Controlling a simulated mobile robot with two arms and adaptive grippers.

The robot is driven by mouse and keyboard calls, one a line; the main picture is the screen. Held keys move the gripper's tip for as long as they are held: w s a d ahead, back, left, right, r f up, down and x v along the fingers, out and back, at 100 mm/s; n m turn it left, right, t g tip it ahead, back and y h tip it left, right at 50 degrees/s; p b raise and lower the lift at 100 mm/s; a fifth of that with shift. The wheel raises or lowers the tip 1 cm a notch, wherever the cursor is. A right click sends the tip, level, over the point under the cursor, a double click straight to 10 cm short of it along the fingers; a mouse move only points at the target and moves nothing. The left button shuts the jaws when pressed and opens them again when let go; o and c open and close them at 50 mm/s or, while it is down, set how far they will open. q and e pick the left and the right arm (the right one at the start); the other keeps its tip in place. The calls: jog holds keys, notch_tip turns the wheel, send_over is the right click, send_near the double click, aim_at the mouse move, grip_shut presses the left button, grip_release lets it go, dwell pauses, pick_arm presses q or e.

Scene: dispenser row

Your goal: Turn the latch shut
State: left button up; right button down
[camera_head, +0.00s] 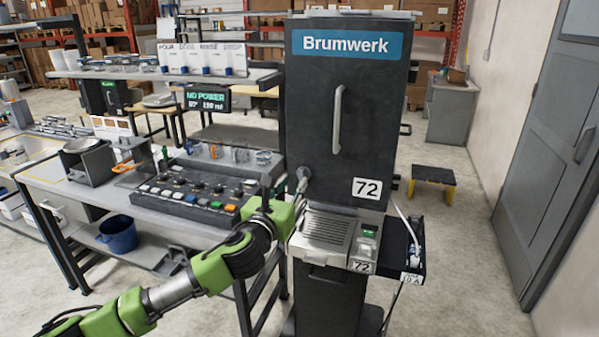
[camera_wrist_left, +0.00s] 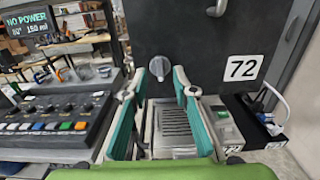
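The dark Brumwerk cabinet (camera_head: 345,110) stands in the middle of the head view, with a long vertical handle on its door. A small round grey knob, apparently the latch (camera_head: 304,173), sits low on the left of the door. It also shows in the left wrist view (camera_wrist_left: 160,67). I cannot tell whether it is turned shut. My left gripper (camera_head: 299,196) is just in front of and below the knob. In the left wrist view its fingers (camera_wrist_left: 160,85) are apart and empty, with the knob visible between and beyond their tips. My right gripper is in neither view.
A slotted metal tray (camera_head: 322,230) juts out below the door. A control panel (camera_head: 200,188) with knobs and coloured buttons is on the bench at left. A display (camera_head: 207,98) reads NO POWER. A side shelf (camera_head: 415,262) with a cable is at right.

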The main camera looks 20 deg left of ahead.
aim_at(301, 172)
pick_arm(q)
jog(key=shift+w+p, duration=0.45)
jog(key=shift+w, duration=2.45)
grip_shut()
